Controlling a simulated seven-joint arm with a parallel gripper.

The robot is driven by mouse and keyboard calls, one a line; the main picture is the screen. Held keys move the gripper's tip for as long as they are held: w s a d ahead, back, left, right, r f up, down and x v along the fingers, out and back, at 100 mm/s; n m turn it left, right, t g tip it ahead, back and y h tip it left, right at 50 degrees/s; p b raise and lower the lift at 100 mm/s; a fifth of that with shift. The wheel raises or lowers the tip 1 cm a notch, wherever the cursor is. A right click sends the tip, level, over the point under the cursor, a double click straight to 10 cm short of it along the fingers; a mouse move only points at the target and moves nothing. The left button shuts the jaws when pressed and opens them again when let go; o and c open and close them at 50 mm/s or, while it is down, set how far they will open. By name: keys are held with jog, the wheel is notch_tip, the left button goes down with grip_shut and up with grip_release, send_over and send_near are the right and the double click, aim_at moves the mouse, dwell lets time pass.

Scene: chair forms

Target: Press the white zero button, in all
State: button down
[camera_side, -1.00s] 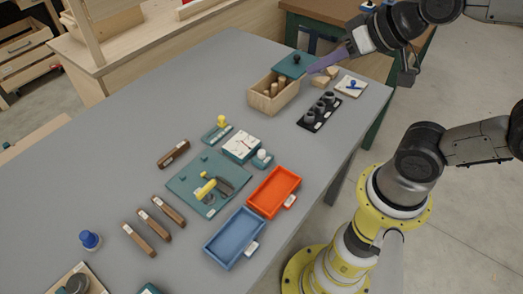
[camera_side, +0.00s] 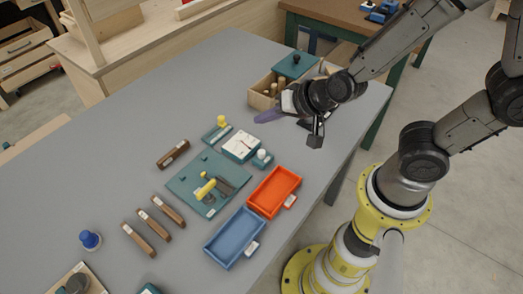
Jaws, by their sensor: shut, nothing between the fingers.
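A white round button (camera_side: 262,154) stands on a small teal base, beside the right side of a white-faced box (camera_side: 241,146) with dark marks like a dial. It looks like the zero button, but any label is too small to read. My gripper (camera_side: 258,119) has purple fingers, shut and empty. It is above the table, up and slightly left of the button in the picture, and apart from it. The button is in plain view.
A teal piece with a yellow knob (camera_side: 222,121) is left of the dial box. An orange tray (camera_side: 291,184), a blue tray (camera_side: 218,258) and a teal mat (camera_side: 182,182) with a yellow-handled tool lie nearer. A wooden box (camera_side: 259,100) stands behind my gripper.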

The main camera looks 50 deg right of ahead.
aim_at(260, 152)
jog(key=shift+f, duration=4.4)
jog(key=shift+f, duration=0.2)
jog(key=shift+f, duration=0.2)
jog(key=shift+f, duration=1)
jog(key=shift+r, duration=1.4)
jog(key=shift+r, duration=0.1)
jog(key=shift+r, duration=2.45)
